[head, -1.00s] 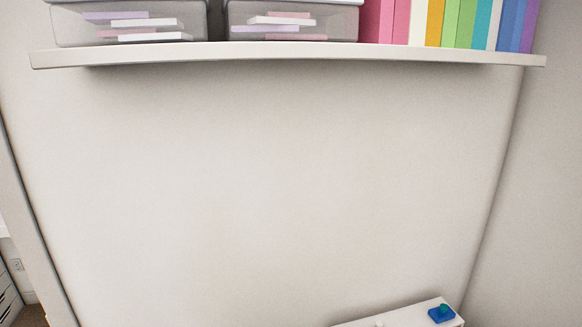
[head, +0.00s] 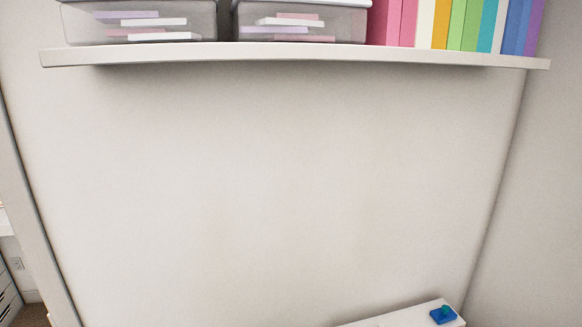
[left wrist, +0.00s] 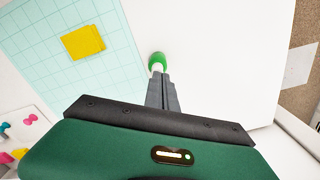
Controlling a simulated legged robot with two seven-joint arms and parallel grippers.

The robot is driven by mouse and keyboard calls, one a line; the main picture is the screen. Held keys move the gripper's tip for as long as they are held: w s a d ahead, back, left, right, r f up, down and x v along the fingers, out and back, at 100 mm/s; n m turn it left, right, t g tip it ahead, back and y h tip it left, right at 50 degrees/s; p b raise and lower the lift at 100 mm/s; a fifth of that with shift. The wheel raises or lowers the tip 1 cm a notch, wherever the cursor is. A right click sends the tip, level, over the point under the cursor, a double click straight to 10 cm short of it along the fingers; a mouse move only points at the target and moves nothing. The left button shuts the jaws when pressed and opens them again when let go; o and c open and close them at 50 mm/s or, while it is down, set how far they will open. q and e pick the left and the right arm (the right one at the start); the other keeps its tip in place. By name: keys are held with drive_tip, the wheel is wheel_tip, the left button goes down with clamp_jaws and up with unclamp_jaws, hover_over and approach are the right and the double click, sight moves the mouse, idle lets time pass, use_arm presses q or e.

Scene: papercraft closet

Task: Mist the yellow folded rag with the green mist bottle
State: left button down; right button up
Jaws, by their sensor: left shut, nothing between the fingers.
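The yellow folded rag (left wrist: 84,42) lies flat on a pale teal gridded mat (left wrist: 40,62) at the upper left of the left wrist view. A green, round-topped thing with a white part, likely the green mist bottle (left wrist: 157,59), shows just beyond my left fingertips. Its lower part is hard to make out. My left gripper (left wrist: 160,78) is shut and empty, its tips close to the bottle; I cannot tell whether they touch it. The rag is to the left of the gripper. Neither gripper shows in the head view, and my right gripper is in no view.
The white tabletop (left wrist: 225,50) is clear right of the bottle. Pink and teal small pieces (left wrist: 18,153) lie at lower left. The head view shows a wall shelf (head: 290,54) with clear bins and coloured binders, and a blue item (head: 442,315) on a white surface below.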

use_arm(q)
drive_tip(key=shift+d+f+b, duration=0.1)
drive_tip(key=shift+f+b, duration=0.25)
drive_tip(key=shift+f, duration=0.05)
drive_tip(key=shift+d+f+b, duration=0.25)
drive_tip(key=shift+f+b, duration=0.1)
drive_tip(key=shift+f, duration=0.05)
drive_tip(key=shift+d+r, duration=0.1)
drive_tip(key=shift+a+f, duration=0.2)
drive_tip(key=shift+f, duration=0.1)
drive_tip(key=shift+a+r, duration=0.15)
drive_tip(key=shift+r, duration=0.25)
drive_tip(key=shift+r+p, duration=0.4)
drive_tip(key=shift+p, duration=0.15)
drive_tip(key=shift+r, duration=0.15)
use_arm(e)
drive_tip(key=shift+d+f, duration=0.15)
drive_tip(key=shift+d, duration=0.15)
